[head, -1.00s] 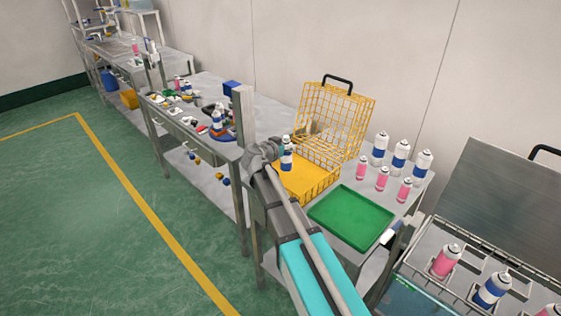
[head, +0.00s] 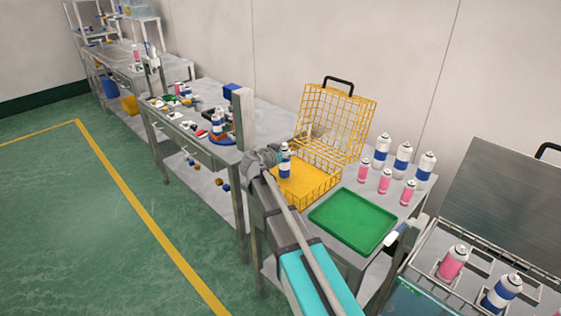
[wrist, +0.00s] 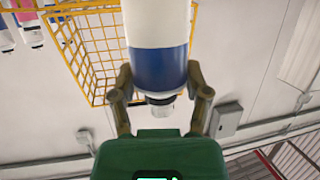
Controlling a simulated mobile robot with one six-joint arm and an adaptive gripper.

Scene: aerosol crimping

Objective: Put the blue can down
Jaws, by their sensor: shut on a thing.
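The blue can (wrist: 158,35), white with a blue band, is held between the two fingers of my gripper (wrist: 160,82) in the wrist view. In the head view the same can (head: 285,161) looks upright by the left side of the yellow wire basket (head: 326,172). My arm hides part of the area below it, so I cannot tell whether its base touches anything. The fingers are hardly visible in the head view.
The basket's lid (head: 345,112) stands open at the back. A green tray (head: 352,222) lies empty to the right. Several blue-banded and pink cans (head: 402,157) stand behind it. A bench with a slotted rack (head: 470,262) is at the right.

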